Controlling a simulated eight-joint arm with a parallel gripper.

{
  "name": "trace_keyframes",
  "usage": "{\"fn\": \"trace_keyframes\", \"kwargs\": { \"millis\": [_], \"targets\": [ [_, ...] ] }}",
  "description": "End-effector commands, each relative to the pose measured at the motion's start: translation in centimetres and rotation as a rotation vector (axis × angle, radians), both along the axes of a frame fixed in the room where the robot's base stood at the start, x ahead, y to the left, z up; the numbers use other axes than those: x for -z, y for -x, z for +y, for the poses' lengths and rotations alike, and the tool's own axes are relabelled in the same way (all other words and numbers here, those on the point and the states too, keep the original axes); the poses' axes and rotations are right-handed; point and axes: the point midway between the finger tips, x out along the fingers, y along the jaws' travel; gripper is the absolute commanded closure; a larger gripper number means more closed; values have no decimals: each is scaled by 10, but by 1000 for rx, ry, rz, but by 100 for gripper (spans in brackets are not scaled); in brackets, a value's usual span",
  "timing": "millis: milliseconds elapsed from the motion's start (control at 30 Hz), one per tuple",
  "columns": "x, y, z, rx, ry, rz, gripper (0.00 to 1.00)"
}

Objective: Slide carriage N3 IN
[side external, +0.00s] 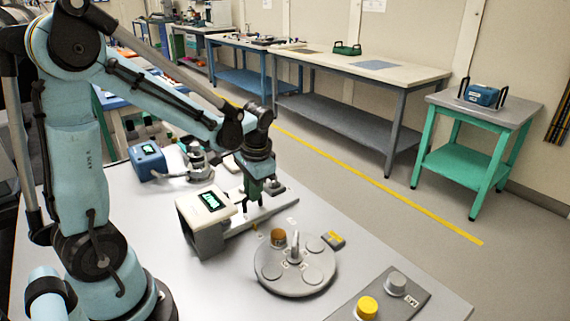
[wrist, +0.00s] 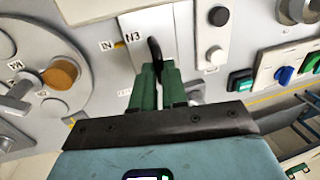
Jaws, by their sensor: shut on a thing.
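My gripper (wrist: 158,70), with green fingers, is shut on a black upright handle (wrist: 155,50) in the wrist view. In the side view my gripper (side external: 253,198) is low over the grey rail (side external: 235,222), which runs right from a housing (side external: 208,209) with a lit green display. The fingers and arm hide most of the carriage, so I cannot tell its exact position along the rail.
A round grey turntable (side external: 295,270) with an orange-brown cylinder (side external: 277,237) stands in front of the rail. A plate with yellow (side external: 368,307) and grey knobs is nearer the front. A blue box (side external: 147,160) stands behind. The wrist view shows switches (wrist: 285,74) at right.

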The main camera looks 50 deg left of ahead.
Motion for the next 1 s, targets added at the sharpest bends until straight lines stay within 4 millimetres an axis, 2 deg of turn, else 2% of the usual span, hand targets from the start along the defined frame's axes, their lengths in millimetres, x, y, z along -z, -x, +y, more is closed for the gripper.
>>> {"fn": "trace_keyframes", "kwargs": {
  "millis": [333, 367, 500, 833, 1000],
  "targets": [
    [0, 6, 0, -3, -2, 10, 100],
    [0, 6, 0, -3, -2, 10, 83],
    [0, 5, 0, -2, -2, 7, 62],
    [-2, 4, 0, -1, 0, 4, 62],
    [-15, 4, -3, 0, 0, 4, 62]
  ]
}}
